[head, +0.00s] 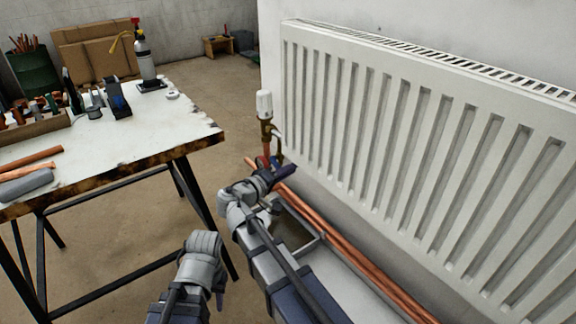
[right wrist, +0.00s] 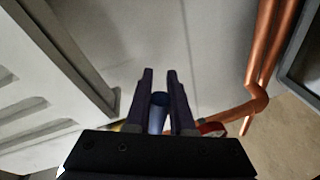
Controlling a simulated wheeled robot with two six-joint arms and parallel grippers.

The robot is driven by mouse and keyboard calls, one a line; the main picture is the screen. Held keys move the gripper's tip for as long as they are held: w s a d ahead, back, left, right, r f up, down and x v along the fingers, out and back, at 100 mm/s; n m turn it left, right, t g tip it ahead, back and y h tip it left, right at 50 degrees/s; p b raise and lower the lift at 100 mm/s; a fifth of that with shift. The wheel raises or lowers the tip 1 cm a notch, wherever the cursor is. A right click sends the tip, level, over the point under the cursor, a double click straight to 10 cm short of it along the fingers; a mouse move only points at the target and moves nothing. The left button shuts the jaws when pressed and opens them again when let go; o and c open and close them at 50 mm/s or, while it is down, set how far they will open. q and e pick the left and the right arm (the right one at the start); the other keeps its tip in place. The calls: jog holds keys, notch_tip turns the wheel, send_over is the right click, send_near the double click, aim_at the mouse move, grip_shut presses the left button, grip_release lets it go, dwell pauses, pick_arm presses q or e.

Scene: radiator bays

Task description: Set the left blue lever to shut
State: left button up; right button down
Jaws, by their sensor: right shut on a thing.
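In the right wrist view, a blue lever (right wrist: 157,114) stands between the two dark fingers of my right gripper (right wrist: 163,90), which is shut on it. My left gripper (head: 219,296) hangs low at the bottom of the head view, away from the radiator. Its fingers are mostly hidden.
The white radiator (head: 400,130) fills the right side. Copper pipes (head: 330,240) run along below it. A red handle (right wrist: 211,128) sits just right of my right gripper in the wrist view. A worktable (head: 120,135) with tools stands at left, with bare floor between.

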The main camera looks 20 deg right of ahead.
jog(key=shift+s+r+n+g+p, duration=0.15)
jog(key=shift+r+n+g+p, duration=0.3)
jog(key=shift+n+p, duration=0.35)
jog(key=shift+s+r+n+g+p, duration=0.1)
jog(key=shift+r+n+g+p, duration=0.15)
jog(key=shift+r+n+p, duration=0.5)
jog(key=shift+f+n, duration=0.2)
jog(key=shift+n, duration=0.05)
jog(key=c, duration=0.8)
grip_release()
